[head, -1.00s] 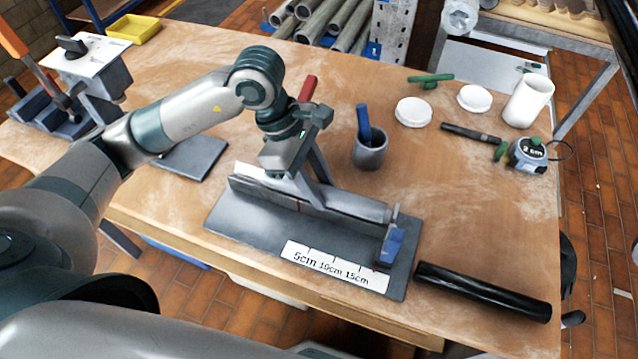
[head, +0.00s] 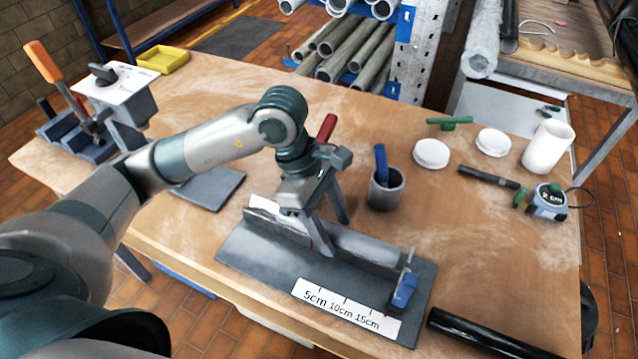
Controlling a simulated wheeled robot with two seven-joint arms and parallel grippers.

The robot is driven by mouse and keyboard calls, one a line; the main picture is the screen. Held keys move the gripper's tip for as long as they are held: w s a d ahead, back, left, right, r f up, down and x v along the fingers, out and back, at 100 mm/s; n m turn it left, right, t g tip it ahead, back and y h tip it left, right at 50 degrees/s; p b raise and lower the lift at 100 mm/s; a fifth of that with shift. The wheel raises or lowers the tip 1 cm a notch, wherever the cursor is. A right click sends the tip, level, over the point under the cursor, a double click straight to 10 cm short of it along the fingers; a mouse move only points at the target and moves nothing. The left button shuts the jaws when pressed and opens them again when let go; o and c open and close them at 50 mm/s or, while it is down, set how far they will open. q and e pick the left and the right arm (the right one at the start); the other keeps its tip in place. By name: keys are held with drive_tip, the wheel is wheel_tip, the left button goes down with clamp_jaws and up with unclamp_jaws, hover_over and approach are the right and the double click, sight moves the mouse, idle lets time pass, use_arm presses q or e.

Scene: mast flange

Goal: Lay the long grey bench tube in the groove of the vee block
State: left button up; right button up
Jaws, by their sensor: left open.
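The vee block (head: 375,262) sits on a dark grey base plate on the near part of the workbench, with a blue stop at its right end and a 5, 10 and 15 cm scale in front. Whether the fingertips touch the block is unclear. My right gripper is out of view.
A grey cup (head: 386,190) with a blue-handled tool stands behind the block. A black tube (head: 485,335) lies at the front right. White lids (head: 431,154), a white cylinder (head: 548,147) and a tape measure (head: 549,201) are at right. A clamp fixture (head: 118,97) stands left. Grey pipes (head: 350,55) fill a rack behind.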

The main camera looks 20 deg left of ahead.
use_arm(q)
drive_tip(key=b+v, duration=0.2)
drive_tip(key=v, duration=1.5)
drive_tip(key=shift+r+b, duration=0.3)
drive_tip(key=shift+r, duration=0.05)
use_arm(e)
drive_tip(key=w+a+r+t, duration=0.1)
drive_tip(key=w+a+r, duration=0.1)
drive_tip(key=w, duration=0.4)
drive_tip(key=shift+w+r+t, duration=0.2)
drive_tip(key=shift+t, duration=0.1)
use_arm(q)
drive_tip(key=shift+w, duration=0.1)
